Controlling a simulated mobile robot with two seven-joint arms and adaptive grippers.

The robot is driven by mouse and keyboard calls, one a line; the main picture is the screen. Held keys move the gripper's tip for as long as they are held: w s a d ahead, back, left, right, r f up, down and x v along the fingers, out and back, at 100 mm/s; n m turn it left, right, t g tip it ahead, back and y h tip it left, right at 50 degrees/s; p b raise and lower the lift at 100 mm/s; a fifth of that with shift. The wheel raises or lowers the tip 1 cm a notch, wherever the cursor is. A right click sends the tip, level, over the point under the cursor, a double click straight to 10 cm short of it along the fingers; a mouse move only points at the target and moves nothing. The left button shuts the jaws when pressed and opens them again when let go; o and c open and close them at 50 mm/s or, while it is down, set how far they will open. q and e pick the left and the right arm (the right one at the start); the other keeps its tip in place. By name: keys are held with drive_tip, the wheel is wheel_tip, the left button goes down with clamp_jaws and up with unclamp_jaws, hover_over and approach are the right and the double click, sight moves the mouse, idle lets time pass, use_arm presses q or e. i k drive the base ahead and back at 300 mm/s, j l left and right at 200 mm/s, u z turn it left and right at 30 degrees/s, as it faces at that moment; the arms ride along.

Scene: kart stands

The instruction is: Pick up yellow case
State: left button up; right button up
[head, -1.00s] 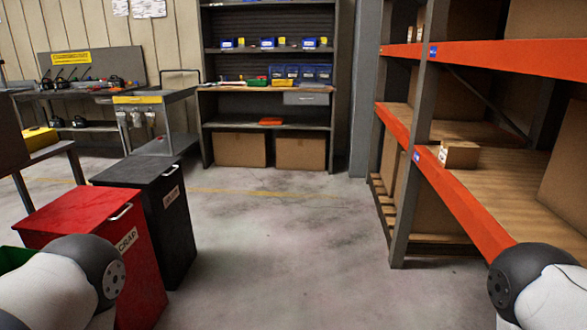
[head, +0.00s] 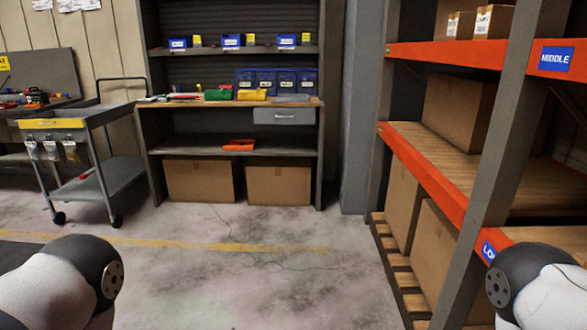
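A small yellow case (head: 252,95) lies on the wooden worktop of the grey shelf unit (head: 300,103) ahead. It sits just right of a green case (head: 218,94) and in front of a row of blue bins (head: 275,80). An orange case (head: 239,145) lies on the shelf below. Neither of my grippers is in view; only rounded arm links show at the lower left and lower right, well away from the yellow case.
A grey cart (head: 100,180) with a yellow front stands at the left. An orange-beamed rack (head: 430,180) with cardboard boxes lines the right. Two cardboard boxes (head: 278,185) sit under the shelf unit. The concrete floor (head: 230,270) between is clear.

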sight(252, 97)
drive_tip(key=i, duration=2.45)
